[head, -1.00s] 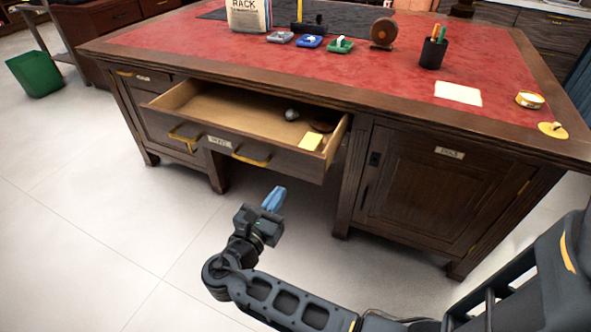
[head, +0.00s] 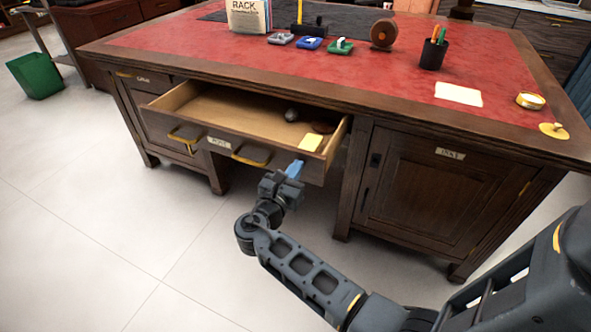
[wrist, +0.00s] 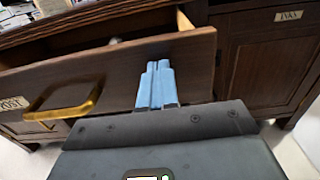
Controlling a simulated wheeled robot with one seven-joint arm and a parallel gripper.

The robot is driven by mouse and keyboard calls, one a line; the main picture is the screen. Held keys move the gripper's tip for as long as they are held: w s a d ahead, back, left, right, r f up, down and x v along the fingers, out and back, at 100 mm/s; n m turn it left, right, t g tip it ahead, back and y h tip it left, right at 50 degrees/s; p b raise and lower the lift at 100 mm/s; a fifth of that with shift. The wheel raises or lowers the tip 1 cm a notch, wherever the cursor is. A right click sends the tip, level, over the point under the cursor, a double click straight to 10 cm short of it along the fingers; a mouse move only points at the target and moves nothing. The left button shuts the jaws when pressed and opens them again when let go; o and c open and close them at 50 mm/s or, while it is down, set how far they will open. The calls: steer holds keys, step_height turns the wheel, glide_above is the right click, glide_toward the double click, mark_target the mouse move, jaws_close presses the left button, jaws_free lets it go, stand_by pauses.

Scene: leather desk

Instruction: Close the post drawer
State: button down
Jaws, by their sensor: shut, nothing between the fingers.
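The post drawer (head: 222,148) stands pulled out of the dark wooden desk, with a label and two brass handles on its front. A yellow pad (head: 310,141), a grey round thing (head: 291,115) and a brown item (head: 322,127) lie inside it. My gripper (head: 294,168) is shut and empty, its blue fingers at the right part of the drawer front. In the wrist view the fingers (wrist: 157,84) overlap the drawer front (wrist: 190,65), right of a brass handle (wrist: 65,108). I cannot tell whether they touch it.
The desk's right cupboard door (head: 430,185) is closed. The red desktop (head: 380,85) holds a pen cup (head: 433,52), a white paper (head: 458,94), a tape roll (head: 530,100) and stamps. A green bin (head: 36,75) stands at far left. The floor before the desk is clear.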

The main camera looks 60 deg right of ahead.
steer(key=shift+d, duration=0.1)
steer(key=d+b, duration=0.1)
steer(key=d, duration=0.7)
steer(key=d+b, duration=0.1)
steer(key=d, duration=0.8)
steer(key=d+b, duration=0.1)
steer(key=d, duration=0.8)
steer(key=shift+w+f, duration=0.1)
steer(key=shift+w, duration=0.3)
steer(key=shift+d+b, duration=0.4)
steer(key=shift+d, duration=0.3)
steer(key=shift+d+r, duration=0.1)
steer(key=shift+r, duration=0.15)
